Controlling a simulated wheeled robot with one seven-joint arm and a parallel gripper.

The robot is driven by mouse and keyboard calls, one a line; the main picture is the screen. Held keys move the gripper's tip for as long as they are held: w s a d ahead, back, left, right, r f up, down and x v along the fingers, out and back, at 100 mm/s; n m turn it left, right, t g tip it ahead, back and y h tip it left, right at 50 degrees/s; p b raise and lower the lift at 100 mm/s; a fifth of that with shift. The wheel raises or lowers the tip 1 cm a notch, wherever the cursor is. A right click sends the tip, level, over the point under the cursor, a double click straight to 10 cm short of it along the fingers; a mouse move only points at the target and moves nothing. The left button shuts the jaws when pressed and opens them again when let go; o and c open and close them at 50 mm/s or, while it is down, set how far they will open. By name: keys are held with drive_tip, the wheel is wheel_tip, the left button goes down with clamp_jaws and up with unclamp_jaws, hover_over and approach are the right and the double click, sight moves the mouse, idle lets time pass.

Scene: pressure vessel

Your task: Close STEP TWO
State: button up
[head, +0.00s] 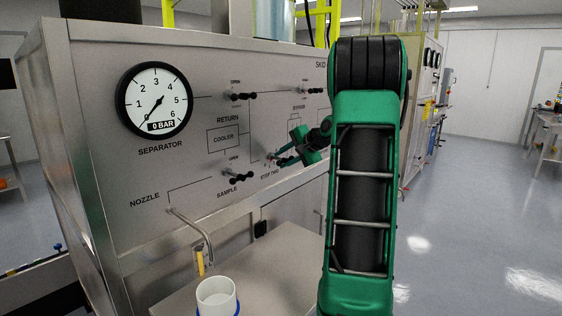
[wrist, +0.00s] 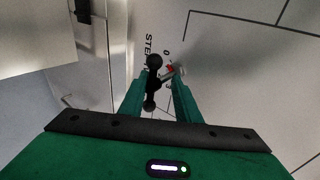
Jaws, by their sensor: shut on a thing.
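The STEP TWO valve has a black bar handle with round ball ends (wrist: 154,62), seen in the wrist view beside the printed label "STEP". My green gripper (wrist: 160,88) has its two fingers on either side of this handle, shut on it. A red mark shows on the panel by the handle, near a printed "0". In the head view my gripper (head: 276,160) is at the panel just above the STEP TWO label (head: 270,172). The handle is mostly hidden there, and its exact setting cannot be told.
The steel panel (head: 150,190) carries a SEPARATOR gauge (head: 155,100) reading about 0 BAR. Other black handles are at RETURN (head: 240,97), SAMPLE (head: 237,175) and upper right (head: 312,90). A nozzle pipe (head: 195,232) hangs above a white cup (head: 216,297) on the steel shelf.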

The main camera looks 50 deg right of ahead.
drive_tip(key=shift+s+f, duration=0.15)
drive_tip(key=shift+f, duration=0.15)
drive_tip(key=o, duration=1)
drive_tip(key=shift+d, duration=0.1)
drive_tip(key=shift+r, duration=0.1)
drive_tip(key=shift+r, duration=0.1)
drive_tip(key=shift+s+r, duration=0.15)
drive_tip(key=v, duration=1)
